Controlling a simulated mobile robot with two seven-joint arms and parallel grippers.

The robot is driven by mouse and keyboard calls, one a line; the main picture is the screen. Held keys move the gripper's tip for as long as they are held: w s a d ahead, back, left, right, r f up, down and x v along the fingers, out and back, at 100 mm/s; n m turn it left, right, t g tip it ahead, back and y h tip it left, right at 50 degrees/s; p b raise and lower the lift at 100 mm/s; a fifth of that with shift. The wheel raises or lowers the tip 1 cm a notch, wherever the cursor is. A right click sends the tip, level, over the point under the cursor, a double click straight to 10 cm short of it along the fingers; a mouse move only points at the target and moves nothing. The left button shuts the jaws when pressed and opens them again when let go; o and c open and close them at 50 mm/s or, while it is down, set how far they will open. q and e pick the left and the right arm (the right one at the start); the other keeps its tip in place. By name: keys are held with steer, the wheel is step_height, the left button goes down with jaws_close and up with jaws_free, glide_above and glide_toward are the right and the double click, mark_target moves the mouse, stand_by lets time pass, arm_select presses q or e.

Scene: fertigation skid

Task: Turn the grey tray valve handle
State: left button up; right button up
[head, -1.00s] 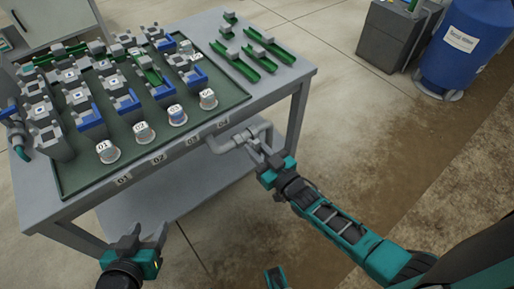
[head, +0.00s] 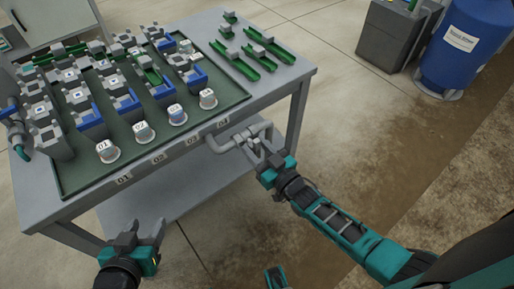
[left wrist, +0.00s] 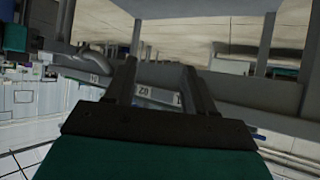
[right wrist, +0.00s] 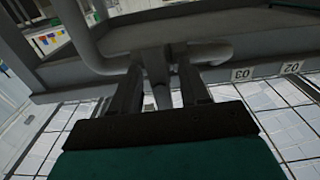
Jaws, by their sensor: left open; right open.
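The grey valve pipe (head: 222,145) sticks out from the table's front edge below the right end of the number labels. In the right wrist view the pipe (right wrist: 90,45) bends across, and the grey valve handle (right wrist: 157,75) points down between my right fingers. My right gripper (head: 258,152) is at the handle, open, with one finger on each side; I cannot tell whether they touch it. The right fingers also show in the right wrist view (right wrist: 160,95). My left gripper (head: 140,236) is open and empty, in front of the table and away from the valve.
The grey table (head: 300,72) carries a dark green tray (head: 70,180) with several grey and blue holders and numbered cups. Green channel pieces (head: 240,62) lie on its right. A blue drum (head: 465,50) and a grey bin (head: 388,35) stand far right. Floor between is clear.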

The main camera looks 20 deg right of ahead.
steer(key=shift+s, duration=0.1)
steer(key=shift+s+d, duration=0.15)
steer(key=shift+s, duration=0.2)
arm_select(q)
steer(key=shift+s+a+r+p, duration=0.15)
steer(key=shift+s+a+p, duration=0.25)
steer(key=shift+p, duration=0.5)
arm_select(e)
steer(key=v, duration=1.2)
arm_select(q)
steer(key=shift+w+r, duration=0.1)
arm_select(e)
steer(key=shift+r, duration=0.1)
